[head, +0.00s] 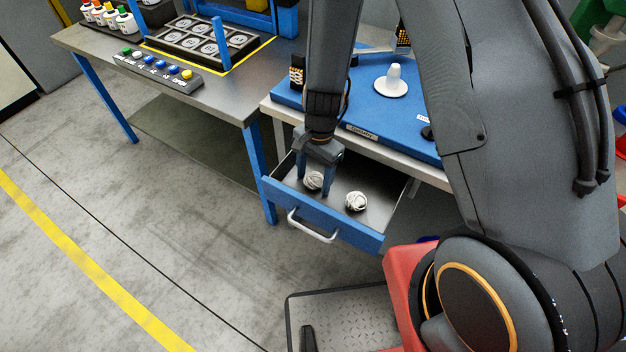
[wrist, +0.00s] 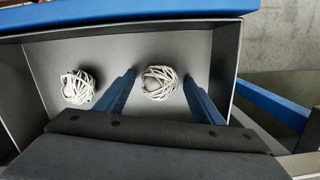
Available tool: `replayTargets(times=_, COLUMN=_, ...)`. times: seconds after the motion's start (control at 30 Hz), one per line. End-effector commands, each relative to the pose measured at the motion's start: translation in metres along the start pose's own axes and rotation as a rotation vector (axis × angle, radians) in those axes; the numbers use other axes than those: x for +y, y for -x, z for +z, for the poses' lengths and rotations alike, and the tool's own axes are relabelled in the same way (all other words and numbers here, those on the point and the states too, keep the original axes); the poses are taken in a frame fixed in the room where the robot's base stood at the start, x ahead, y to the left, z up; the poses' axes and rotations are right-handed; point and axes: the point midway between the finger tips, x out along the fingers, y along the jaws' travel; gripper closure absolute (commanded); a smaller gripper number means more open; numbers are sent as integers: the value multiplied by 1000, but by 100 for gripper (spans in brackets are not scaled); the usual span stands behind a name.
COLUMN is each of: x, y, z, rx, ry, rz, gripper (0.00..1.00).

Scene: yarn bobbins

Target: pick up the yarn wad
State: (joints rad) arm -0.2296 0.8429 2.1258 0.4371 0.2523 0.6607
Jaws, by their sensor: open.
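Two white yarn wads lie on the floor of an open drawer (head: 340,232). One yarn wad (head: 313,181) is at the left in the head view, and it shows in the wrist view (wrist: 160,83) between my fingers. The other yarn wad (head: 356,201) lies to the right in the head view and at the left in the wrist view (wrist: 77,87). My gripper (head: 314,188) is open and points down into the drawer, with a blue finger on either side of the first wad. Whether the fingers touch it cannot be told.
The drawer has a silver handle (head: 312,227) and raised walls close around my gripper. Above it is a blue worktop (head: 360,111) with a white cone (head: 392,82). A workbench (head: 205,80) with a button panel stands to the left.

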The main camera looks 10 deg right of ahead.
Motion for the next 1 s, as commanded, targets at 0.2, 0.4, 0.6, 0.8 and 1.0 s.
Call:
replayTargets(times=0.2, x=0, y=0, z=0, rx=0, ry=0, rz=0, gripper=57)
replayTargets(times=0.4, x=0, y=0, z=0, rx=0, ry=0, rz=0, gripper=82)
replayTargets(times=0.6, x=0, y=0, z=0, rx=0, ry=0, rz=0, gripper=82)
replayTargets(times=0.8, x=-1, y=4, z=0, rx=0, ry=0, rz=-2, gripper=82)
replayTargets(times=1.0, x=-2, y=21, z=2, rx=1, ry=1, rz=-4, gripper=82)
